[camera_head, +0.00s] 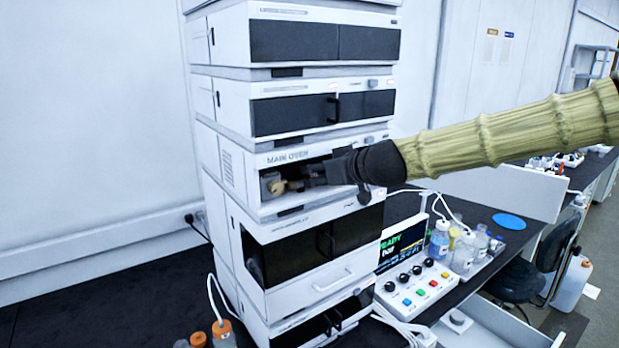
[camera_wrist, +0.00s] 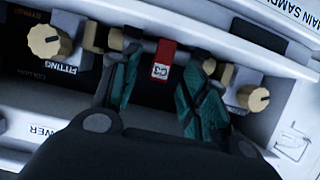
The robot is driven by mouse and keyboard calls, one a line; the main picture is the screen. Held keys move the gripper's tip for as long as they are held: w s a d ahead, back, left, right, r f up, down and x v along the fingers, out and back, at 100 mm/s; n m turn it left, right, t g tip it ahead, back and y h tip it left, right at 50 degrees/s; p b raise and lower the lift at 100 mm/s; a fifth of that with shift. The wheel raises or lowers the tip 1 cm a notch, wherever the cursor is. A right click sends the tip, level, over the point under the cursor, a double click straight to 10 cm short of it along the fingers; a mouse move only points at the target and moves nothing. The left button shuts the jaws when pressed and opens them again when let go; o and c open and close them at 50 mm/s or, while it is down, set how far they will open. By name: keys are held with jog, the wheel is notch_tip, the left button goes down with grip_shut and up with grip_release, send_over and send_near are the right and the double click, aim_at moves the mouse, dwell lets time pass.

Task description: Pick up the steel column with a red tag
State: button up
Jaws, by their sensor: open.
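The steel column (camera_wrist: 139,46) lies across the inside of the oven bay, between two beige knobs, and is mostly hidden by my fingers in the wrist view. Its red tag (camera_wrist: 163,62), marked C3, hangs between my two fingers. My gripper (camera_wrist: 160,85) is open, with one teal-padded finger on each side of the tag; I cannot tell whether they touch the column. In the head view my gripper (camera_head: 308,177) reaches into the open bay of the main oven (camera_head: 258,160). The column and tag cannot be made out there.
A left knob (camera_wrist: 47,41) and a right knob (camera_wrist: 253,98) flank the fingers closely. Stack modules stand above and below the bay. A control box (camera_head: 417,288), a display (camera_head: 402,246) and several bottles stand right of the stack on the dark bench.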

jog(key=shift+w+a+f, duration=0.15)
jog(key=shift+w, duration=0.05)
jog(key=shift+c, duration=0.4)
grip_shut()
